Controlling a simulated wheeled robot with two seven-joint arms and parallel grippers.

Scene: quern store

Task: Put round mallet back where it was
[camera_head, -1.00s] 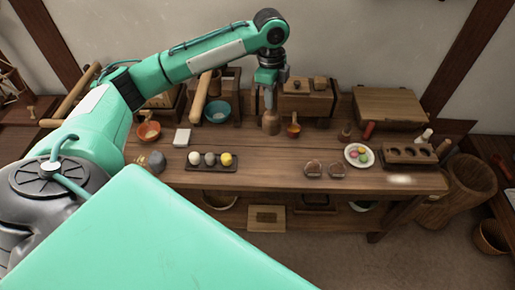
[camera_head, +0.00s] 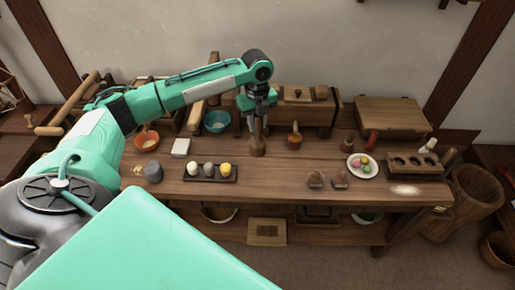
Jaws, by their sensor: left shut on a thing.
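The round mallet (camera_head: 258,147) has a brown wooden head, which points down with the handle up. My left gripper (camera_head: 258,118) comes from above and is shut on its handle. The mallet is upright over the back middle of the wooden table (camera_head: 270,190), left of a small orange-brown ladle (camera_head: 295,139). I cannot tell whether its head touches the tabletop. The fingers hide much of the handle. My right gripper is not in view.
A dark tray with three balls (camera_head: 210,179) lies in front left of the mallet. A wooden chest (camera_head: 305,112) stands behind. Two brown lumps (camera_head: 327,181), a plate of coloured sweets (camera_head: 361,166) and a holed block (camera_head: 414,164) are to the right. The table's front middle is clear.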

